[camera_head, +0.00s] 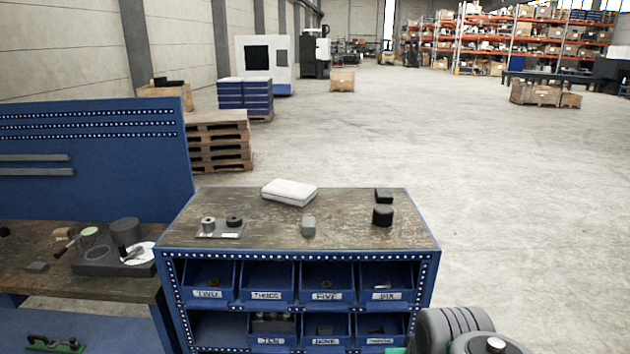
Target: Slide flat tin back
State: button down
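No thing here is plainly a flat tin. The closest in shape is a pale, flat, round-cornered block (289,192) lying near the back edge of the worktop (345,210), left of its middle; I cannot tell if it is metal or cloth. A small flat black box (383,195) sits near the back right of the same worktop. Part of my arm shows at the bottom right, apart from these things. My gripper is not in view.
Labelled blue bins (325,282) fill the shelves below. A workbench with tools (100,255) adjoins at left. The middle of the worktop is mostly clear.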

aim_at(297, 194)
jog(key=z, duration=1.15)
jog(key=i, duration=4.15)
jog(key=u, duration=2.1)
jog(key=i, duration=2.8)
jog(key=z, duration=3.55)
